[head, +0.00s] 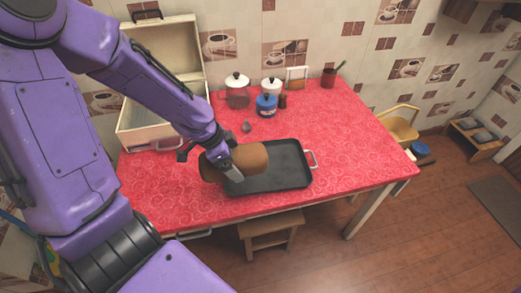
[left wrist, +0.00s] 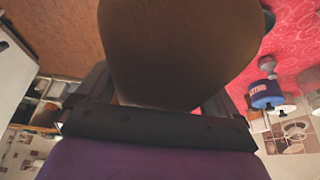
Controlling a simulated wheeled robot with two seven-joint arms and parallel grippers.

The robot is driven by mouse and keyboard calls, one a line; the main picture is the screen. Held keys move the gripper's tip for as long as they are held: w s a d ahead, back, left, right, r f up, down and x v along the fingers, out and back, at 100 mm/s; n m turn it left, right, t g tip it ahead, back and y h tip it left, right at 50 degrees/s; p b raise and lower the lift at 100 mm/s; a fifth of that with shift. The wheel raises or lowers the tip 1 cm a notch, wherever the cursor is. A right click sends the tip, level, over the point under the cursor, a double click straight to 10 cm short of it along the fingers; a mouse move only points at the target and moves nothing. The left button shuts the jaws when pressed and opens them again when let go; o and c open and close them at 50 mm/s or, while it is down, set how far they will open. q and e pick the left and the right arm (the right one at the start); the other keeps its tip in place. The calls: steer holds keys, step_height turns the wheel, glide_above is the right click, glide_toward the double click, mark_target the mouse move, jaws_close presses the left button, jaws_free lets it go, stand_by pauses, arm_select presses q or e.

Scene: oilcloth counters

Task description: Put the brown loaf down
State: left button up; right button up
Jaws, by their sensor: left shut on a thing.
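The brown loaf (head: 250,160) is held in my left gripper (head: 222,160), at the left part of a dark tray (head: 285,168) on the red counter. In the head view the loaf overlaps the tray's left side; I cannot tell whether it touches the tray or hangs just above it. In the left wrist view the loaf (left wrist: 180,50) fills the upper middle, between the fingers of the left gripper (left wrist: 155,105). The loaf hides part of the tray. My right gripper is in neither view.
An open cream case (head: 150,120) stands at the counter's back left. Lidded jars (head: 237,92), a blue pot (head: 266,105) and a dark red cup (head: 328,78) stand at the back. A stool (head: 270,228) is in front. The counter right of the tray (head: 355,160) is clear.

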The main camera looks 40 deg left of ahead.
arm_select(q)
steer(key=w+f+b, duration=0.2)
steer(key=w+f, duration=0.1)
steer(key=w+f+b, duration=0.2)
steer(key=w+f, duration=0.1)
steer(key=w, duration=0.1)
steer(key=w+f+b, duration=0.2)
steer(key=w+f, duration=0.1)
steer(key=w, duration=0.1)
steer(key=shift+w+a+b, duration=0.2)
steer(key=shift+a+b, duration=0.1)
steer(key=shift+b, duration=0.05)
step_height(320, 180, down, 3)
steer(key=shift+r, duration=0.2)
steer(key=shift+f, duration=0.25)
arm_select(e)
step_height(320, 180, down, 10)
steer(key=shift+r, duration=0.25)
